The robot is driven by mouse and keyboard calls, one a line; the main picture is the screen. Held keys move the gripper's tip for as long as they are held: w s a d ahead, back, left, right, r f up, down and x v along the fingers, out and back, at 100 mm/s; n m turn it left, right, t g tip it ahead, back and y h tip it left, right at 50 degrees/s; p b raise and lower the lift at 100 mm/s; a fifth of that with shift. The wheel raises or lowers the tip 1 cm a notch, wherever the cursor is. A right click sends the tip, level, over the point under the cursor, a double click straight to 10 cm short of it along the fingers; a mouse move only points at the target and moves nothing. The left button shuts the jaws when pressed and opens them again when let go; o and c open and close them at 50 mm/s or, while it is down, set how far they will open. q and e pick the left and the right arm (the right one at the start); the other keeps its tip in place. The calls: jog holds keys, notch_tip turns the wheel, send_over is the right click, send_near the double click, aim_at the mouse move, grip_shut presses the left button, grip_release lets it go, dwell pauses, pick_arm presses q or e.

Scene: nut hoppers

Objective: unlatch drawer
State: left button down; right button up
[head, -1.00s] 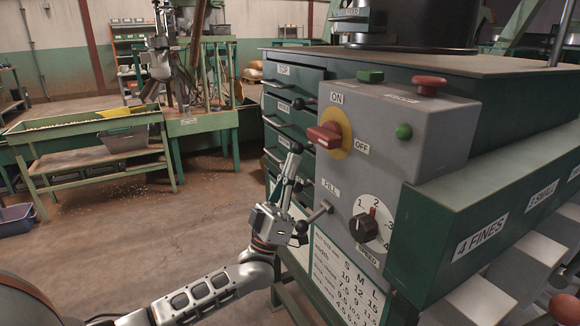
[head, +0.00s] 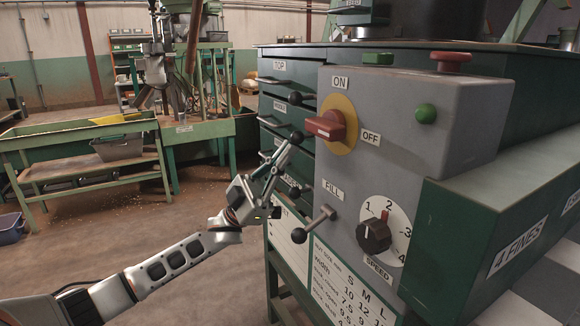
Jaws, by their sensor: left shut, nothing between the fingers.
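The green cabinet holds a stack of drawers; the uppermost, labelled TOP (head: 281,78), looks shut. Black ball knobs stand out along the right side of the drawer fronts: an upper knob (head: 295,98), a middle knob (head: 296,137) and a lower knob (head: 294,192). My left gripper (head: 285,153) is shut and empty, pointing up and right, with its tips just below the middle knob in the picture. I cannot tell whether they touch it. The gripper hides part of the lower drawer fronts. My right gripper is not in view.
A grey control panel (head: 455,118) stands close on the right, with a red ON/OFF switch (head: 325,126), a speed dial (head: 373,236) and a protruding FILL lever (head: 312,224). A green bench (head: 90,178) stands at the left.

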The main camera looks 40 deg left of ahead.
pick_arm(q)
jog(key=shift+s+d+r+m+g+y+b, duration=0.2)
jog(key=shift+r+m+g, duration=0.45)
jog(key=shift+m+g, duration=1.15)
jog(key=shift+w+d+r+m+g+y, duration=0.2)
jog(key=shift+r+m+g, duration=0.45)
jog(key=shift+m+g, duration=1.1)
jog(key=shift+s+d+r+m+g+y+b, duration=0.2)
jog(key=shift+r+m+g, duration=0.45)
jog(key=shift+m+g, duration=1.1)
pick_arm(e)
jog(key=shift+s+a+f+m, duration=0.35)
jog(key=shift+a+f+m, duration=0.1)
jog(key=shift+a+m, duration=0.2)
pick_arm(q)
jog(key=shift+a, duration=0.15)
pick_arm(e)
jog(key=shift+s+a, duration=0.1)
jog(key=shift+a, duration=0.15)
